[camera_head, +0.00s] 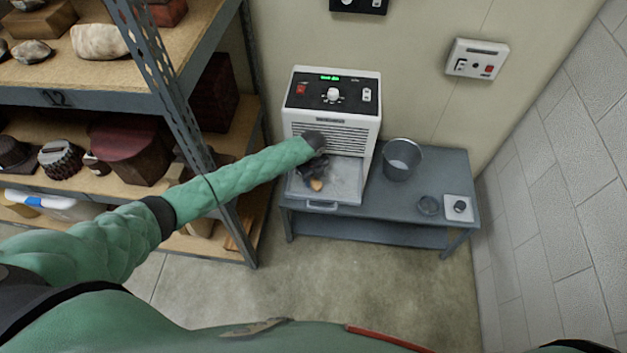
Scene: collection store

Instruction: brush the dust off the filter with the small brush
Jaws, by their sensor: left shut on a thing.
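My left arm reaches in from the left, and my left gripper (312,168) is at the front of a white machine. The gripper is small and dark in this view. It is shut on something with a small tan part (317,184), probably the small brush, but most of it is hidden. A pale grey flat panel or tray (345,178) with a front handle, possibly the filter, lies under the gripper at the machine's foot. I cannot make out dust on it. My right gripper is not in view.
The white machine (374,112) with a slatted front stands on a grey bench (400,205). Metal shelving (180,95) with stones stands left.

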